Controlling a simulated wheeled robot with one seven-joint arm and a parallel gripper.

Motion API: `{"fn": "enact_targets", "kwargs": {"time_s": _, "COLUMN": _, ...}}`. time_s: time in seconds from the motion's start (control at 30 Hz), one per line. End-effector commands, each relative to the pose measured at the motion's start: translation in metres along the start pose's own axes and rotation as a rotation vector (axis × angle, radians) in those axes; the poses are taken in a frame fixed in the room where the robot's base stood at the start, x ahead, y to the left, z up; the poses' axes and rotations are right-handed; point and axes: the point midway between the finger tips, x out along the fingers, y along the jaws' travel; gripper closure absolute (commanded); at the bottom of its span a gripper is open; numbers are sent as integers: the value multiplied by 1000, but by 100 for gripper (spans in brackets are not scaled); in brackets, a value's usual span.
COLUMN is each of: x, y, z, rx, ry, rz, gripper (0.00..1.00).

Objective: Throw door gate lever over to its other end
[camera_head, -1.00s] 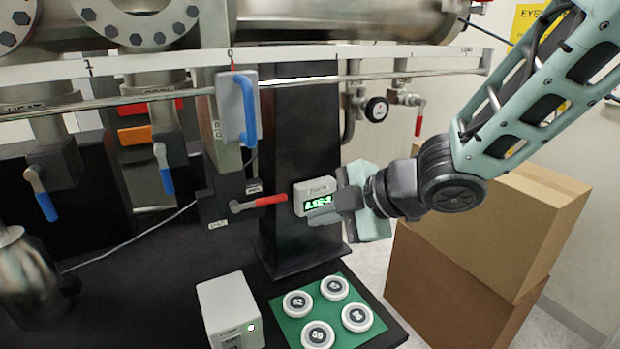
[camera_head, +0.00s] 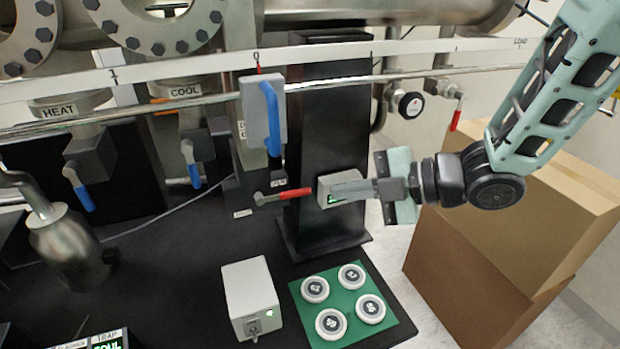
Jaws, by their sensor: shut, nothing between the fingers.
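A lever with a red grip (camera_head: 290,194) lies nearly level, its pivot at the left on the dark post and its red end pointing right. It is the lever closest to my gripper; the label below it is too small to read, so I cannot confirm it is the door gate lever. My gripper (camera_head: 336,188) is shut and empty, pointing left. Its tips are just right of the red grip's end, at about the same height in the picture, with a small gap. The gripper partly covers a small grey display box (camera_head: 326,187).
A grey block with a blue handle (camera_head: 271,118) sits on the rail above. Blue levers (camera_head: 84,198) hang under HEAT and COOL. A white box (camera_head: 250,290) and a green mat (camera_head: 388,338) with round white pieces lie below. Cardboard boxes (camera_head: 480,265) stand at right.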

Motion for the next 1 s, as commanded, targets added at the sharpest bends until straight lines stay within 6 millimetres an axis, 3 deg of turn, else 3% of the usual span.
{"fn": "enact_targets", "kwargs": {"time_s": 0.3, "x": 61, "y": 1, "z": 3, "rx": 2, "ry": -1, "rz": -2, "gripper": 100}}
{"fn": "enact_targets", "kwargs": {"time_s": 0.6, "x": 81, "y": 0, "z": 25, "rx": 1, "ry": -1, "rz": 0, "gripper": 100}}
{"fn": "enact_targets", "kwargs": {"time_s": 1.0, "x": 84, "y": 0, "z": 29, "rx": 0, "ry": -1, "rz": 1, "gripper": 100}}
